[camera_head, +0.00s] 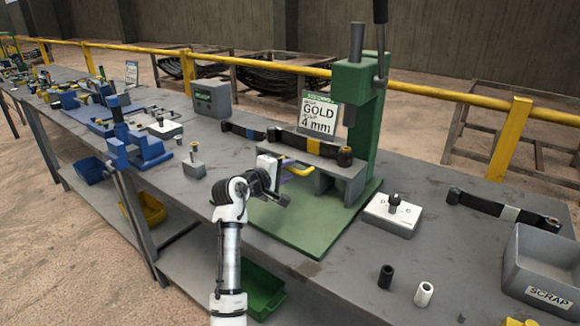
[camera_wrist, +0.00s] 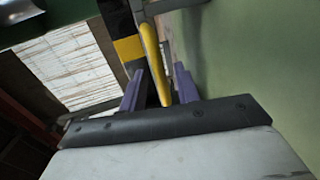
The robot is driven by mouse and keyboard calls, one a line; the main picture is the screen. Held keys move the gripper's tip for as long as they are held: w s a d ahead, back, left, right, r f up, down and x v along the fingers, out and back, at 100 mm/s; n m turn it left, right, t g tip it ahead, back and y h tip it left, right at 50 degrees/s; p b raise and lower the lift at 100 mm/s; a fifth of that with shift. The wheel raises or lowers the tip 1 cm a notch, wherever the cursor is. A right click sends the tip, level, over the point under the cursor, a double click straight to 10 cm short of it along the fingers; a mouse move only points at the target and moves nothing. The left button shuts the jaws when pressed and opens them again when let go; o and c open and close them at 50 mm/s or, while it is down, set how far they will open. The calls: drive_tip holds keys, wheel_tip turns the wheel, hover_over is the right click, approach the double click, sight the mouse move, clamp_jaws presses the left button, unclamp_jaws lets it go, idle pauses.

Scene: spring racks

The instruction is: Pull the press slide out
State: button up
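The green press (camera_head: 360,120) stands on the bench, with a grey slide bed (camera_head: 340,182) low at its front. A yellow handle (camera_head: 301,168) sticks out from the slide's left end towards my gripper. My gripper (camera_head: 284,168) is at this handle. In the wrist view, the yellow handle (camera_wrist: 155,65) lies between the two purple fingers (camera_wrist: 158,88), with small gaps seeming to show on both sides. The fingers look open around it. A dark leaf spring with a yellow band (camera_head: 287,143) lies across the slide area. My wrist partly hides the handle and the slide's near end.
A "GOLD 4 mm" sign (camera_head: 318,115) stands behind the press. To the right are a white block with a dark knob (camera_head: 392,213), another spring (camera_head: 500,208) and a grey scrap bin (camera_head: 545,265). A small grey block (camera_head: 194,165) stands left. The green base plate (camera_head: 310,230) is clear in front.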

drive_tip(key=shift+x, duration=1.05)
clamp_jaws()
